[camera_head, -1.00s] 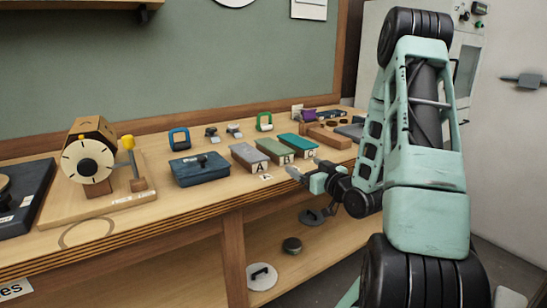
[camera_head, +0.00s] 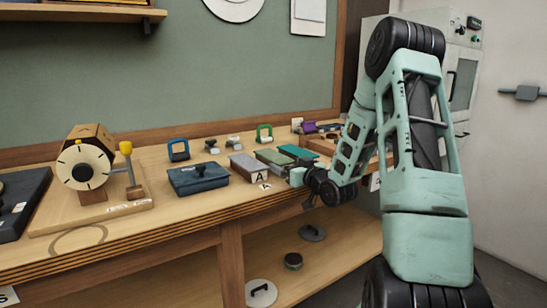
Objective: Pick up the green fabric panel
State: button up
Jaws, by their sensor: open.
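A flat block with a green top (camera_head: 273,158) lies on the workbench, in the middle of a row of three; it is the likeliest green fabric panel, though I cannot make out fabric. To its left is a grey block (camera_head: 250,168) labelled A. To its right is a teal-topped block (camera_head: 298,151). My gripper (camera_head: 289,179) is just in front of the row, near the front ends of the green and teal blocks, and hides their labels. It is open, with nothing visible between the fingers. I cannot tell whether it touches a block.
A dark blue lidded box (camera_head: 198,178) stands left of the row. Behind are a blue-framed item (camera_head: 178,150) and a green-framed one (camera_head: 264,133). A dial device (camera_head: 87,170) stands further left. A wooden tray (camera_head: 318,146) lies to the right, partly behind my arm.

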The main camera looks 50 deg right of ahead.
jog(key=shift+x, duration=0.9)
jog(key=c, duration=1.1)
jog(key=shift+o, duration=0.2)
